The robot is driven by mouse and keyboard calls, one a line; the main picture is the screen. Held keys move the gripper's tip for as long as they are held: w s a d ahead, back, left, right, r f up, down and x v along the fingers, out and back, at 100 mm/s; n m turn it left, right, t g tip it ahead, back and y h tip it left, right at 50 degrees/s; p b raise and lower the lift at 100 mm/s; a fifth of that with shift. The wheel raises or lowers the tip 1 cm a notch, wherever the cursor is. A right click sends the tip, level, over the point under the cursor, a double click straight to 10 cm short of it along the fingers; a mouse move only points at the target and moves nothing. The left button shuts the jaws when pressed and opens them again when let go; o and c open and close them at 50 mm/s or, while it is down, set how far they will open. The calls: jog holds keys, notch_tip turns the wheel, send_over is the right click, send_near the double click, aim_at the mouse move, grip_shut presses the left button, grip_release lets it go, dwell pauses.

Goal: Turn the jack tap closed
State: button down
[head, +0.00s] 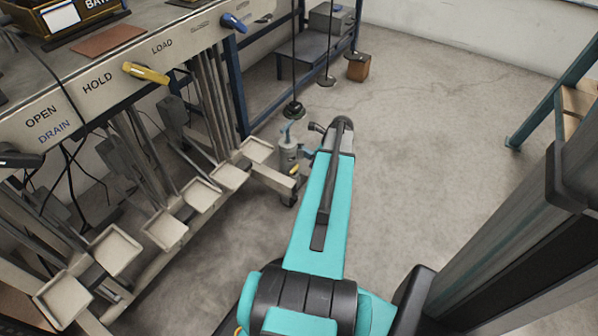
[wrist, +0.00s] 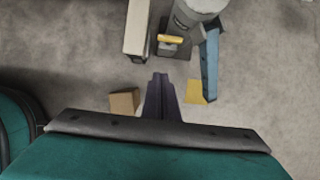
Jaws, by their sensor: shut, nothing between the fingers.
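The jack (head: 288,152) is a grey upright cylinder on the floor at the end of the pedal frame in the head view. Its grey body also shows at the top of the wrist view (wrist: 197,8), cut by the edge. A small yellow bar (wrist: 171,39), which looks like the tap, sits on a dark block at the jack's foot. My gripper (wrist: 161,78) shows as dark fingers held together, empty. In the wrist picture they lie below the yellow bar, apart from it; the height between them is unclear. In the head view my arm hides the fingers.
A blue bar (wrist: 210,65) and a yellow piece (wrist: 196,92) lie right of the fingers; a wooden block (wrist: 125,101) is at left. A pale beam (wrist: 138,28) runs beside the jack. Pedals (head: 165,231) and labelled levers (head: 146,73) stand left. Floor at right is open.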

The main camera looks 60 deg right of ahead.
aim_at(294, 171)
jog(key=shift+f, duration=0.1)
jog(key=w+f+b, duration=0.6)
jog(key=w+f, duration=0.1)
jog(key=f, duration=0.2)
jog(key=shift+w, duration=0.3)
dwell(0.4)
jog(key=shift+s+d, duration=0.1)
